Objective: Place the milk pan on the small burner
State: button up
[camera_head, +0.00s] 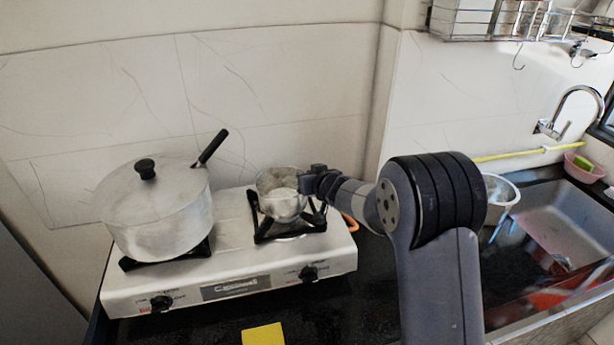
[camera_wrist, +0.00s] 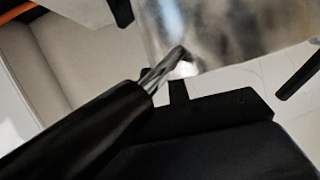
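The milk pan (camera_head: 281,203), a small metal pan, is at the small burner (camera_head: 262,234) on the right of the stove. The head view does not show clearly whether it rests on the black grate or is just above it. My gripper (camera_head: 311,182) is at the pan's right side, close to its rim. In the wrist view, the pan's black handle (camera_wrist: 85,135) runs to the lower left from its metal wall (camera_wrist: 235,30). A dark part, likely of my gripper, lies right against or behind the handle. The finger gap is hidden.
A large lidded pot (camera_head: 160,220) stands on the left burner of the white stove (camera_head: 235,268). A yellow square (camera_head: 263,334) lies on the dark counter in front. The sink (camera_head: 565,225) is at the right, with a light container (camera_head: 500,190) near it.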

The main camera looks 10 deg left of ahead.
jog(key=shift+o, duration=0.5)
jog(key=shift+r, duration=0.1)
jog(key=shift+d, duration=0.1)
jog(key=v, duration=1.2)
jog(key=x, duration=1.2)
